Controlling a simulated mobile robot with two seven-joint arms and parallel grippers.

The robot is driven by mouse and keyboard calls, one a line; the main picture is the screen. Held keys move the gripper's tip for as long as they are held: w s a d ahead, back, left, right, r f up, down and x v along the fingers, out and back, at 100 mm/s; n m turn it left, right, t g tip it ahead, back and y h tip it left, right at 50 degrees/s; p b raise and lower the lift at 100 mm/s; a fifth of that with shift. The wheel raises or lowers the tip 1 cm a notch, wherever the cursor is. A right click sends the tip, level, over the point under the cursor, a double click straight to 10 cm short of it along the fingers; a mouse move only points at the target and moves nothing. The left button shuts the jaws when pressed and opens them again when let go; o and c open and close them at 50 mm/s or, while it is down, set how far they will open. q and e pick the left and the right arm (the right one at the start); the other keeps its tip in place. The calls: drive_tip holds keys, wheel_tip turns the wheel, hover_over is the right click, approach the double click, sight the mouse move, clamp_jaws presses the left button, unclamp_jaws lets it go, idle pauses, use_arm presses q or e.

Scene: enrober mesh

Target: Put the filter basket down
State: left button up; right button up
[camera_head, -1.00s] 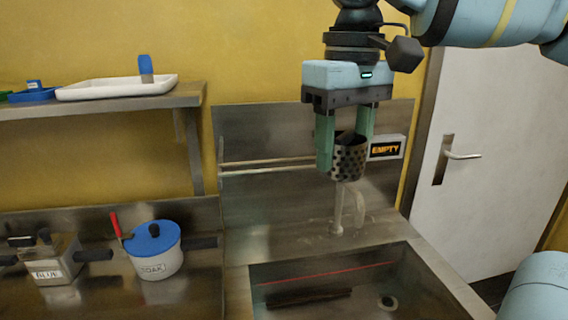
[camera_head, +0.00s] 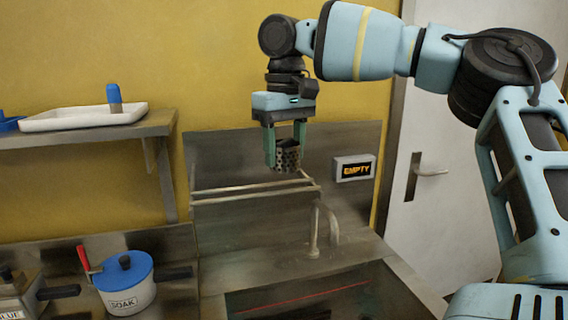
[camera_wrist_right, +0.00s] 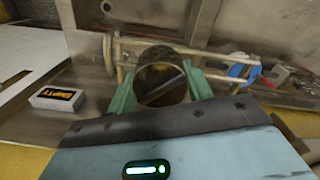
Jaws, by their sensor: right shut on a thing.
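The filter basket (camera_head: 288,158) is a perforated metal cup. My right gripper (camera_head: 286,150) is shut on it and holds it upright, near or just above the rail rack (camera_head: 250,189) on the wall behind the sink. In the right wrist view the basket (camera_wrist_right: 160,82) sits between the green fingers, and I look into its open top, where a dark bar or flap crosses it. The rack rails (camera_wrist_right: 128,52) show beyond it. I cannot tell whether the basket touches the rails. My left gripper is not in view.
The faucet (camera_head: 318,228) stands below the rack at the sink's back edge. An "EMPTY" sign (camera_head: 355,168) is on the right of the wall panel. The blue-lidded SOAK pot (camera_head: 127,283) stands left of the sink. A shelf with a white tray (camera_head: 84,117) is at upper left.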

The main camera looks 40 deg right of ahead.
sight(284, 165)
drive_tip(key=shift+w+d+f, duration=0.15)
drive_tip(key=shift+w+d, duration=0.1)
drive_tip(key=shift+w, duration=0.1)
drive_tip(key=shift+f+p, duration=0.3)
drive_tip(key=shift+f, duration=1.35)
drive_tip(key=shift+f, duration=0.1)
drive_tip(key=o, duration=1)
wheel_tip(284, 165, up, 12)
drive_tip(key=shift+r, duration=0.15)
